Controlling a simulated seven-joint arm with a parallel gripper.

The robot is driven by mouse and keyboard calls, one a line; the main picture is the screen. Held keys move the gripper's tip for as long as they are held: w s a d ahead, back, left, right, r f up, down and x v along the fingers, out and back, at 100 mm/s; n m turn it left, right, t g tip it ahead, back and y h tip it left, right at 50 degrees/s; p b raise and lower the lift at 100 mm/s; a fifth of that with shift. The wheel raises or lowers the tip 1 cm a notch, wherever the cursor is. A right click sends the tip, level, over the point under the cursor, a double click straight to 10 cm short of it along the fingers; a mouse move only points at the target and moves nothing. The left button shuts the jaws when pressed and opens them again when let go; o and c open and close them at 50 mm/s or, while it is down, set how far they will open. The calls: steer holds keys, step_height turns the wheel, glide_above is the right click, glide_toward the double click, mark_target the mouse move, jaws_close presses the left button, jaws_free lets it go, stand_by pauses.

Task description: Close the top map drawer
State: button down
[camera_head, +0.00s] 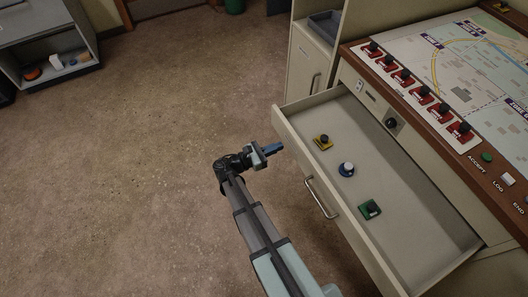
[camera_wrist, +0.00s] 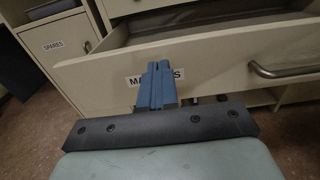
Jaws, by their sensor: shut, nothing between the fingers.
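The top map drawer (camera_head: 290,141) is pulled far out of the console, with its inside in view. Its front panel, with a label starting "MA" and a metal bar handle (camera_head: 322,198), faces my arm. In the wrist view the drawer front (camera_wrist: 218,70) spans the picture, and the handle (camera_wrist: 285,70) is at the right. My gripper (camera_head: 277,148) is shut and empty, close in front of the drawer's left part. In the wrist view its blue fingers (camera_wrist: 158,82) lie together before the label and hide part of it. I cannot tell whether they touch the panel.
A cabinet labelled "SPARES" (camera_wrist: 60,50) stands left of the drawer. The console top carries a row of red switches (camera_head: 416,91). The floor (camera_head: 140,150) at left is clear.

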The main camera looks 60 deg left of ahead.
mark_target(294, 140)
steer(key=shift+w, duration=2.35)
steer(key=w, duration=3.2)
steer(key=shift+w, duration=1.25)
steer(key=shift+w+r, duration=0.1)
steer(key=shift+w, duration=0.05)
steer(key=shift+a, duration=0.1)
steer(key=s, duration=1.5)
